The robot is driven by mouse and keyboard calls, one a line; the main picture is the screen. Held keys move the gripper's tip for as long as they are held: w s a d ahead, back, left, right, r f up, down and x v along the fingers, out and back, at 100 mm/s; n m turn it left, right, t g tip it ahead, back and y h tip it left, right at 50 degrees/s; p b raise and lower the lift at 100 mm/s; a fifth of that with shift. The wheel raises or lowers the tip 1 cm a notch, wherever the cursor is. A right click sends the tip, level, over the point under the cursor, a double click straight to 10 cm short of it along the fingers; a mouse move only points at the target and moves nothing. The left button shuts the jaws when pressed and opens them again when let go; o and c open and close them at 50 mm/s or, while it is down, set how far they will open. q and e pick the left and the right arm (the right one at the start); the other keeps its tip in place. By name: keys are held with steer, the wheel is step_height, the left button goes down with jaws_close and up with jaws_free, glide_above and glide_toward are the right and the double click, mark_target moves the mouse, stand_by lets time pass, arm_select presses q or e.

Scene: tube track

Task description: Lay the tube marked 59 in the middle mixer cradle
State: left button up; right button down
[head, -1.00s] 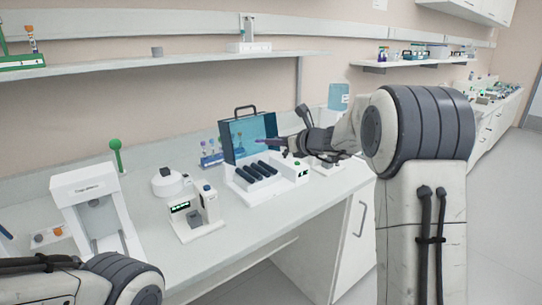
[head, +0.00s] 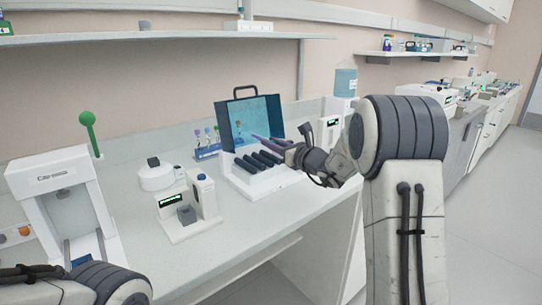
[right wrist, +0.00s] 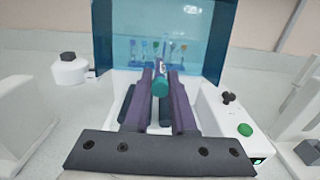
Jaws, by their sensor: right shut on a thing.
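The mixer (head: 284,181) is a white unit on the bench with dark parallel rollers and a raised blue see-through lid (head: 238,128). It also shows in the right wrist view, where the blue lid (right wrist: 112,42) stands behind the fingers. My right gripper (head: 262,139) is over the back part of the mixer. In the right wrist view its purple fingers (right wrist: 160,100) are shut on a tube with a teal cap (right wrist: 160,86). The tube is above the rollers, its cap towards the camera. Its number cannot be read. The fingers hide much of the cradles. My left gripper is out of view.
A rack of tubes (head: 206,150) stands left of the mixer. A white round device (head: 157,178) and a small device with a dark display (head: 188,220) are further left. The bench front between them and the mixer is clear.

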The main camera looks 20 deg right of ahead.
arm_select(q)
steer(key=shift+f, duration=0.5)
arm_select(e)
steer(key=shift+f, duration=0.6)
steer(key=shift+f+b, duration=1.05)
steer(key=shift+f, duration=0.65)
steer(key=shift+f+b, duration=0.95)
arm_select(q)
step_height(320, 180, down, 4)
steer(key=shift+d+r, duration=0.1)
arm_select(e)
steer(key=shift+f, duration=0.1)
arm_select(q)
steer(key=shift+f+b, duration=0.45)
steer(key=shift+b, duration=0.05)
arm_select(e)
steer(key=shift+s+f, duration=0.1)
steer(key=c, duration=0.7)
jaws_free()
steer(key=shift+o, duration=0.3)
